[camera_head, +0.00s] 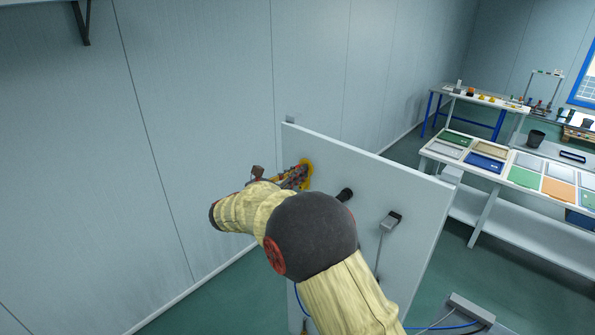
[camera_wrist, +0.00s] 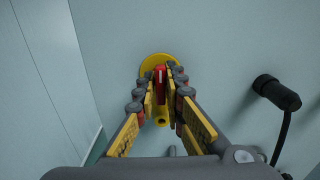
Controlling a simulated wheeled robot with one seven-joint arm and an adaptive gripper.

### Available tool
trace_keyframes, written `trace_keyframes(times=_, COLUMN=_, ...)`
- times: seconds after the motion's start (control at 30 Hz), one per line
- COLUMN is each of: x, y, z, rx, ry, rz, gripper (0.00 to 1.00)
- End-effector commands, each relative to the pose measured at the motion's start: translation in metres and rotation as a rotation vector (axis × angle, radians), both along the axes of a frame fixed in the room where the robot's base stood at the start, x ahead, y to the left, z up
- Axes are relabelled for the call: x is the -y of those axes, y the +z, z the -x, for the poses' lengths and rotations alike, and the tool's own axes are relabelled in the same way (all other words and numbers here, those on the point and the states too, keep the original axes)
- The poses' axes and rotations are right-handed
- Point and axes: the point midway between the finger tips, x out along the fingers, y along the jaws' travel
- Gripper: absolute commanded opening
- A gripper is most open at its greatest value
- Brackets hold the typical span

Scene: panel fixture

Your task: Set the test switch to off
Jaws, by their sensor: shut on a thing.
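The test switch is a red handle (camera_wrist: 160,75) on a round yellow plate (camera_wrist: 152,66), mounted on a pale upright panel (camera_wrist: 225,40). My gripper (camera_wrist: 160,88) has its fingers on both sides of the red handle and is shut on it. In the head view the yellow plate (camera_head: 307,172) shows near the panel's upper left, with my gripper (camera_head: 298,175) reaching it from the left. My arm hides the lower left of the panel (camera_head: 400,178), and the fingers partly cover the handle. The handle's exact angle is hard to read.
A black knob-like connector with a cable (camera_wrist: 275,92) sticks out right of the switch. A grey box with a cable (camera_head: 391,220) is farther right on the panel. A wall stands behind the panel. Tables with coloured trays (camera_head: 525,176) are at the far right.

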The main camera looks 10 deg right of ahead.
Motion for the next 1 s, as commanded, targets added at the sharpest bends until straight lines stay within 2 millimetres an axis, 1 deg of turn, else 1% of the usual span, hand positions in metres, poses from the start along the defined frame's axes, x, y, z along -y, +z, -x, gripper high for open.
trace_keyframes(times=0.03, x=0.0005, y=-0.0059, z=0.0012, rx=-0.009, ry=-0.002, rz=0.0, gripper=0.0)
trace_keyframes(times=0.3, x=0.0006, y=-0.0061, z=0.0012, rx=-0.01, ry=-0.002, rz=-0.001, gripper=0.0)
trace_keyframes(times=0.33, x=0.0006, y=-0.0061, z=0.0012, rx=-0.01, ry=-0.002, rz=-0.001, gripper=0.11)
trace_keyframes(times=0.6, x=0.0004, y=-0.003, z=0.0005, rx=-0.005, ry=-0.001, rz=0.0, gripper=0.26)
trace_keyframes(times=0.87, x=0.0001, y=-0.0013, z=0.0002, rx=-0.002, ry=0.0, rz=0.0, gripper=0.27)
trace_keyframes(times=1.0, x=-0.0046, y=-0.0009, z=0.0028, rx=-0.001, ry=0.001, rz=0.0, gripper=0.27)
